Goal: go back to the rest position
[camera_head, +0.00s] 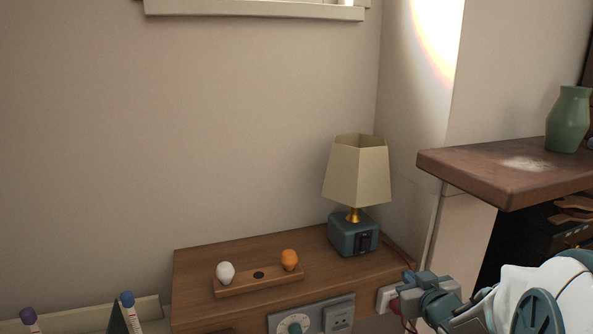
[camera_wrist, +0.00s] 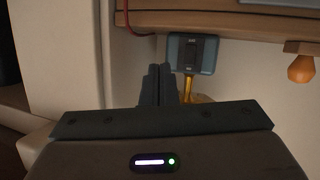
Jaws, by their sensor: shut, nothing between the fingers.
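My gripper (camera_head: 410,284) is at the lower right in the head view, in front of the right end of a wooden cabinet (camera_head: 205,264). In the wrist view my gripper (camera_wrist: 158,70) has its two dark fingers together, with nothing between them. A table lamp with a cream shade (camera_head: 358,172) and a blue base (camera_head: 353,238) stands on the cabinet's right end. The blue base also shows in the wrist view (camera_wrist: 204,54), upside down and beyond the fingers.
A wooden holder (camera_head: 258,282) on the cabinet carries a white bulb (camera_head: 225,272) and an orange bulb (camera_head: 289,260). A white plug or socket piece (camera_head: 388,298) is beside my gripper. A mantel shelf (camera_head: 490,172) with a green vase (camera_head: 568,120) juts out at right.

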